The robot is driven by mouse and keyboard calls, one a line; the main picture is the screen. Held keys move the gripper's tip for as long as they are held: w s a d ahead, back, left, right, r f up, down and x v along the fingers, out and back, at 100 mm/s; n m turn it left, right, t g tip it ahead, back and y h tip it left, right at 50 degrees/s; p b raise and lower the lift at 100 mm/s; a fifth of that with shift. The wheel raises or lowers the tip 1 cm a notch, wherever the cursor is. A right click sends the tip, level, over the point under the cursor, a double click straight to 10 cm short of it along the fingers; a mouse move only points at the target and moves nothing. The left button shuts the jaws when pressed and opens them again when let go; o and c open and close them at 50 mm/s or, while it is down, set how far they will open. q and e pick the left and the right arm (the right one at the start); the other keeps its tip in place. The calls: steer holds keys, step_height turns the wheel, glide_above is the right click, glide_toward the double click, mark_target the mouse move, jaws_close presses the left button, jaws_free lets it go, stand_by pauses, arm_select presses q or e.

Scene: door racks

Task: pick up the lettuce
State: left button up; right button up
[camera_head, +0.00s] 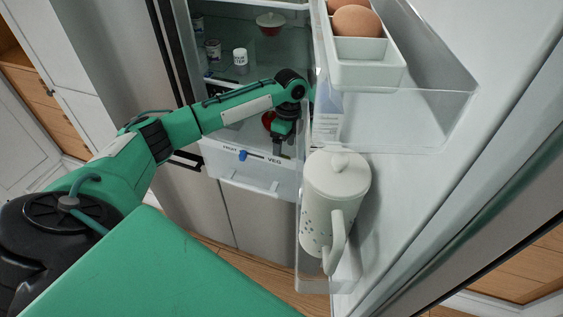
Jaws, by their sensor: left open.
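My left arm reaches from the left into the open fridge. Its gripper (283,150) points down just above the front of the drawer marked FRUIT and VEG (240,168). The left gripper is open, and I see nothing between its fingers. No lettuce can be made out in this view; my arm and gripper cover part of the shelf behind them. A red round thing (268,121) shows partly behind the gripper. My right gripper is not in view.
The open fridge door at the right holds a white lidded pitcher (335,185) and an egg tray (366,73) with brown eggs. The door racks stand close to the gripper's right.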

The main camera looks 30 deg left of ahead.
arm_select(q)
steer(key=f+p, duration=0.1)
steer(key=f, duration=0.1)
steer(key=s+f, duration=0.1)
steer(key=f, duration=0.1)
steer(key=shift+s+a+p, duration=0.15)
steer(key=shift+p, duration=0.2)
steer(key=shift+f, duration=0.55)
steer(key=c, duration=1.1)
steer(key=shift+o, duration=0.2)
